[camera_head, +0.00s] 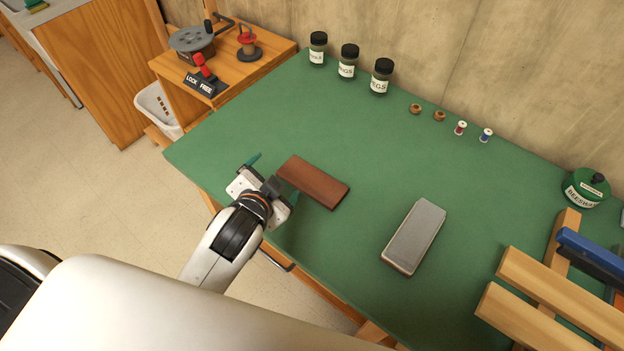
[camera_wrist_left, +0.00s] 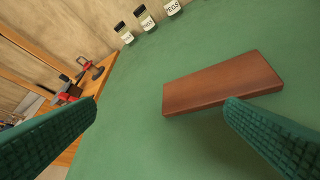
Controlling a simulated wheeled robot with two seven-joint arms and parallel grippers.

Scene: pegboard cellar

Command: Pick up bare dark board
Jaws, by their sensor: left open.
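The bare dark board (camera_head: 314,182) is a flat reddish-brown rectangle lying on the green bench top, left of centre in the head view. In the left wrist view the board (camera_wrist_left: 222,82) lies right of centre, and the tip of the right-hand green finger overlaps its near edge in the picture. My left gripper (camera_head: 272,180) is open and empty at the board's left end. Its two green fingers (camera_wrist_left: 160,108) are spread wide in the wrist view. I cannot tell whether a finger touches the board. My right gripper is not in view.
A grey-faced block (camera_head: 414,236) lies right of the board. Several labelled jars (camera_head: 347,62) and small spools (camera_head: 460,128) stand along the back wall. A wooden rack (camera_head: 550,290) and a green beeswax tin (camera_head: 586,188) are at the right. Green bench top (camera_head: 240,125) is clear behind the board.

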